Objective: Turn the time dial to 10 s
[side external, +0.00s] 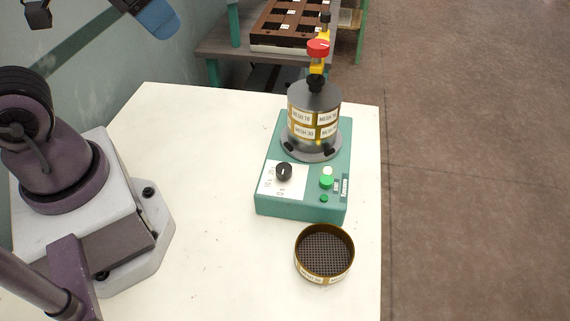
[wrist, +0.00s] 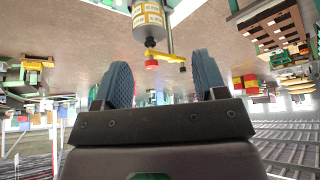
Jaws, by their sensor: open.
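The black time dial (side external: 284,172) sits on a white scale plate (side external: 270,185) on the front left of the green shaker base (side external: 300,208). The scale numbers and the dial's pointer are too small to read surely. My gripper (wrist: 163,78) shows in the wrist view with its two blue fingers wide apart and nothing between them. In the side view only a blue part of it shows at the top left edge, high above the table and well away from the dial. The dial is not seen in the wrist view.
A sieve stack (side external: 314,117) with a red knob (side external: 318,47) on a yellow clamp stands on the base behind the dial; it also shows in the wrist view (wrist: 150,15). A loose sieve (side external: 325,253) lies in front. The white table (side external: 200,150) is clear left of the base.

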